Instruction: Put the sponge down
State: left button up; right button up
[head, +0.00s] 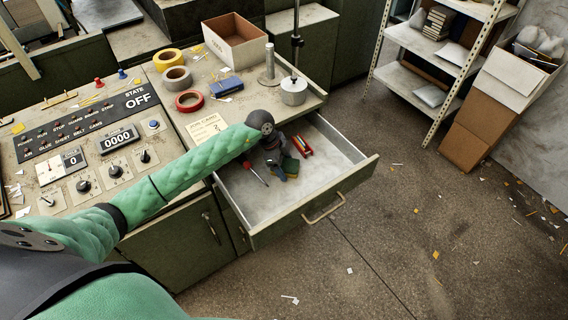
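The sponge (291,166), dark green with a yellowish edge, shows inside the open drawer (325,178), right beside my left gripper. My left gripper (281,174) reaches down into the drawer from the worktop side. Its dark fingers are small and partly overlap the sponge, so I cannot tell whether they are shut on it or only next to it. I also cannot tell whether the sponge rests on the drawer floor. My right gripper is not in view.
In the drawer, a red-handled screwdriver (254,172) lies left of the gripper and a red tool (303,146) behind the sponge. The drawer's front and right side are clear.

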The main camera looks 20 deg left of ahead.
pick_arm(q)
jog(key=shift+r, duration=0.15)
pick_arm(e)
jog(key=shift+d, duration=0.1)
pick_arm(q)
jog(key=shift+a+r, duration=0.1)
jog(key=b+v, duration=0.4)
jog(key=v, duration=0.6)
jog(key=shift+a+b, duration=0.1)
jog(key=shift+b, duration=0.2)
jog(key=shift+v, duration=0.85)
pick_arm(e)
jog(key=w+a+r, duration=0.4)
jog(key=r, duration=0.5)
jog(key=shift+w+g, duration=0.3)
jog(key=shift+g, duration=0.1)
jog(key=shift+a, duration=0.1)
